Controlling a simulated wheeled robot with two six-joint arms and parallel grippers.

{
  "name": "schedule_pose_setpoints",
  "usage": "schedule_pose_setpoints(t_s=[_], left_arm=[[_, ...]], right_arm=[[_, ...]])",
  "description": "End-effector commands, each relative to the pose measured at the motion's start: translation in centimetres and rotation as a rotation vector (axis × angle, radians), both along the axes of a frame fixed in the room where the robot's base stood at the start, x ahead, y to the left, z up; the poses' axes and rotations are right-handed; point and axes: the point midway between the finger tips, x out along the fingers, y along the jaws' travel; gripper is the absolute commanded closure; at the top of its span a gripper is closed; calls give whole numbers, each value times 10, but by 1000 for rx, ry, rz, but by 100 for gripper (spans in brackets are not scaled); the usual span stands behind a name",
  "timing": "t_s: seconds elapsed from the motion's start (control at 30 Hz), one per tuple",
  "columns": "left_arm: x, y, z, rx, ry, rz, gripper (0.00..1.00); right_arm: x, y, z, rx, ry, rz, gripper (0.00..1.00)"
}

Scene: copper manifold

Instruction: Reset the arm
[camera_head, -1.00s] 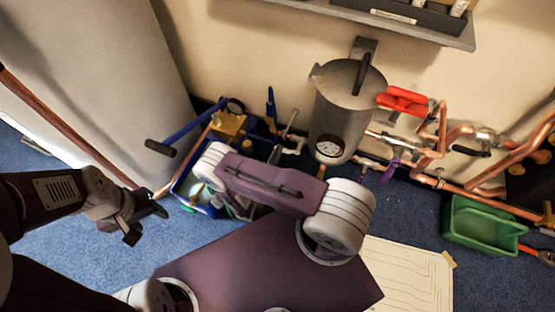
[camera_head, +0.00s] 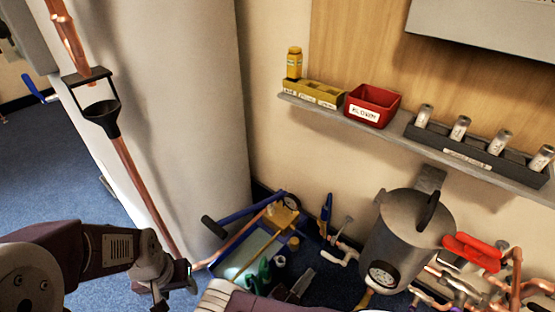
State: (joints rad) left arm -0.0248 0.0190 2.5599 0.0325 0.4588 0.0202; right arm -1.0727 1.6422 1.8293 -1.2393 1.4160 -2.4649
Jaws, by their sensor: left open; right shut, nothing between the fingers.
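My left arm comes in from the lower left, dark with a grey wrist. Its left gripper (camera_head: 176,291) is at the bottom edge, open with nothing seen between the fingers. It appears in front of the lower end of a copper pipe (camera_head: 143,188); I cannot tell the gap between them. Only a purple and white piece of my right arm (camera_head: 235,299) shows at the bottom middle. My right gripper is out of view.
A grey tank (camera_head: 405,235) with a gauge stands by the wall, next to red handles (camera_head: 472,251) and copper pipes. A blue tray (camera_head: 240,262) holds tools. A shelf (camera_head: 400,142) carries a red bin (camera_head: 372,104) and several canisters. A large pale cylinder (camera_head: 195,110) stands left.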

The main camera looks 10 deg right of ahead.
Motion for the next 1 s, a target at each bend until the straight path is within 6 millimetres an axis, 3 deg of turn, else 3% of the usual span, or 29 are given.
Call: schedule_pose_setpoints(t_s=[0.13,0.27,0.37,0.47,0.57,0.63,0.67,0.8,1.0], left_arm=[[0,0,6,0,0,0,46],[0,0,26,0,0,0,46],[0,0,42,0,0,0,46],[0,0,58,0,0,0,46],[0,0,71,0,0,0,46],[0,0,79,0,0,0,46],[0,0,82,0,0,0,46],[0,0,94,0,0,0,46],[0,0,110,0,0,0,46]], right_arm=[[-2,-6,13,79,-60,-75,100],[-21,-31,59,417,-391,-447,100],[-51,-45,96,692,-842,-869,100],[-75,-42,129,849,-1391,-1298,100],[-86,-29,159,842,-1976,-1690,100],[-86,-20,178,740,-2354,-1911,100],[-84,-16,185,-621,2306,1835,100],[-69,-8,221,-135,1947,1430,100],[-42,-14,275,386,1422,948,100]])
